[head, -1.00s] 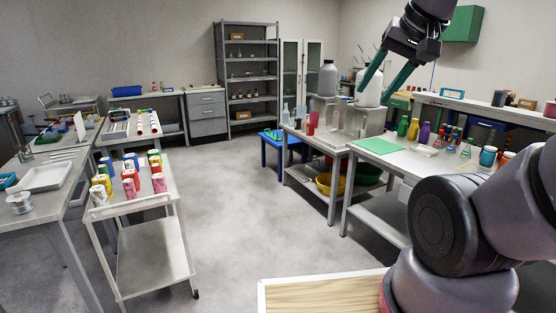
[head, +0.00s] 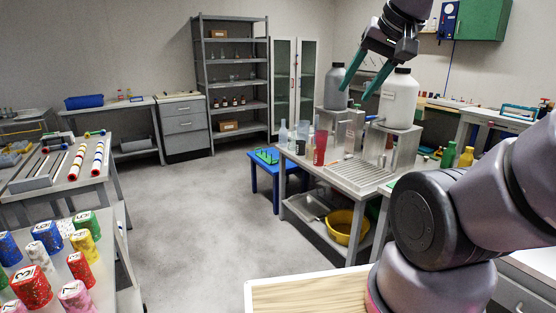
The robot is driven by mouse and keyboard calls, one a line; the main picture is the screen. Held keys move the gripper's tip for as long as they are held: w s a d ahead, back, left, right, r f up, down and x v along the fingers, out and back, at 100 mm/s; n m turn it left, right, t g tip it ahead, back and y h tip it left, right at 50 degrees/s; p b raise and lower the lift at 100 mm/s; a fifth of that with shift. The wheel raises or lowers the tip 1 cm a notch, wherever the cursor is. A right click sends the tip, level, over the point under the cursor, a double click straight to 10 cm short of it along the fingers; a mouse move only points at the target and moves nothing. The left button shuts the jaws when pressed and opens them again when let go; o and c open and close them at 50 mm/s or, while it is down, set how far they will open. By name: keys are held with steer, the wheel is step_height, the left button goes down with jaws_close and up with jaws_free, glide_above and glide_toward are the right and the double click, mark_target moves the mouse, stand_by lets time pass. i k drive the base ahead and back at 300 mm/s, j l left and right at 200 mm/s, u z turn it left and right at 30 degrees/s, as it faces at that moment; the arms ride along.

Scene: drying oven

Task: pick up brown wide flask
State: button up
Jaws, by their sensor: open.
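My gripper (head: 352,93) is open and empty, raised at the upper right with its teal fingers pointing down and left. In the picture it overlaps the area of a grey jug (head: 335,86) and a white jug (head: 399,98), but it hangs nearer to me. Small dark brown bottles (head: 224,102) stand on a lower level of the grey shelf rack (head: 201,75) at the back, far from my gripper. They are too small to tell whether one is the brown wide flask.
A blue stool (head: 262,172) stands before the rack. A steel table (head: 365,178) with jugs and cups is at the right. A cart's patterned cans (head: 46,235) are near left. The grey floor (head: 200,220) between is clear. A wooden top (head: 300,296) lies in front of me.

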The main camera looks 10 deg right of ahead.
mark_target(389, 145)
steer(key=i+j+z, duration=0.15)
steer(key=i+z, duration=0.3)
steer(key=i+j+z, duration=0.45)
steer(key=i, duration=0.15)
steer(key=i+j+z, duration=0.85)
steer(key=j, duration=0.2)
steer(key=l, duration=0.45)
steer(key=i+j+u, duration=0.15)
steer(key=j+u, duration=0.3)
steer(key=j, duration=0.2)
steer(key=i+j+u, duration=0.3)
steer(key=j+u, duration=0.2)
steer(key=i+j+u, duration=0.45)
steer(key=j, duration=0.15)
steer(key=i+j+u, duration=0.3)
steer(key=u, duration=0.15)
steer(key=i+j+u, duration=0.3)
steer(key=i+u, duration=0.35)
steer(key=i, duration=1.7)
steer(key=i+z, duration=0.2)
steer(key=i, duration=0.3)
steer(key=i+z, duration=0.2)
steer(key=i, duration=0.25)
steer(key=i+j+z, duration=0.2)
steer(key=i, duration=0.25)
steer(key=i+j+z, duration=0.2)
steer(key=i, duration=0.3)
